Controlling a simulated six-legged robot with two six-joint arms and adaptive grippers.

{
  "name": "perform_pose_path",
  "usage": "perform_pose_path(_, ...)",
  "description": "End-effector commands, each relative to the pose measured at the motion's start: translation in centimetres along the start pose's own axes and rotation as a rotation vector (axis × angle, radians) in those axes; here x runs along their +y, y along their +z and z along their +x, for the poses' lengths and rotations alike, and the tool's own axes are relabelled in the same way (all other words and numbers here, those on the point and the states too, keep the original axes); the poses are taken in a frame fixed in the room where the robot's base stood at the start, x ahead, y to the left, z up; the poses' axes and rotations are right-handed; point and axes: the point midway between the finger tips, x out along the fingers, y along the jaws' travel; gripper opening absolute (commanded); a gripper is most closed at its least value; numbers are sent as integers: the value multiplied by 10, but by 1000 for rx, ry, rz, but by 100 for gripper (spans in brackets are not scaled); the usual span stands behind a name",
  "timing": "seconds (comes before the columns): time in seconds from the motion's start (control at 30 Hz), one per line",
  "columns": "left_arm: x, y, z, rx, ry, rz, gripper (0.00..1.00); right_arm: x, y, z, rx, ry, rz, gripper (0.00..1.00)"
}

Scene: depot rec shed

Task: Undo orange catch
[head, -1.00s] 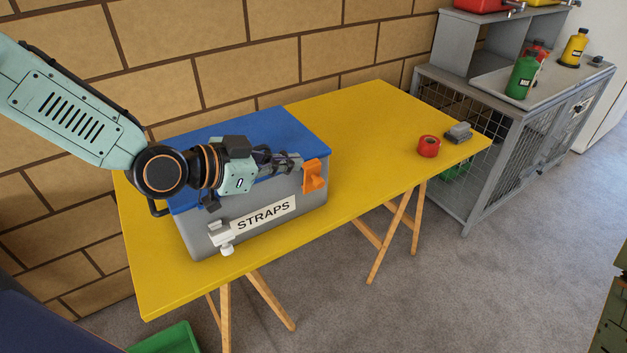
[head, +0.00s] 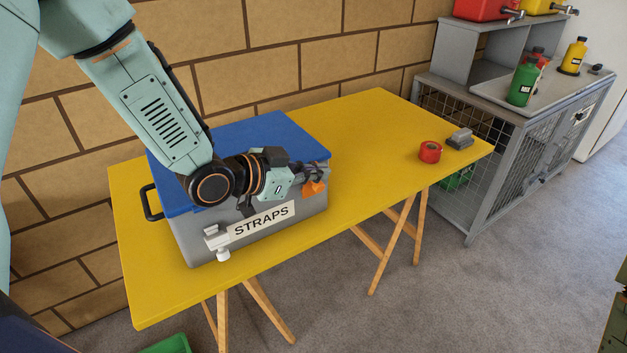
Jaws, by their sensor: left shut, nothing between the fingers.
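A grey box labelled STRAPS (head: 190,250) with a blue lid (head: 265,130) stands on the yellow table (head: 375,130). The orange catch (head: 314,188) is at the right end of the box's front. Only its lower part shows; the gripper hides the top. My left gripper (head: 319,171) is shut and empty, its fingertips just above and in front of the catch. I cannot tell whether they touch it, or whether the catch is fastened. A pale catch (head: 216,239) with a white tab is at the left of the front. My right gripper is not in view.
A red tape roll (head: 430,152) and a small grey object (head: 460,138) lie at the table's right end. A grey mesh cabinet (head: 480,185) with bottles stands beyond. A brick wall is behind the table. The table's middle is clear.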

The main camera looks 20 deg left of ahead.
Motion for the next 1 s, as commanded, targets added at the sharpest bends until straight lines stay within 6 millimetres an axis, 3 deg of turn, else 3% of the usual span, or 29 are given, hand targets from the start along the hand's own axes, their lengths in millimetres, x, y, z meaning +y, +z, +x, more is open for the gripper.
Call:
perform_pose_path(0.23,-1,17,4,2,-2,0,0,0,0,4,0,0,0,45)
perform_pose_path(1.0,-3,18,14,1,-34,82,0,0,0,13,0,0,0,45)
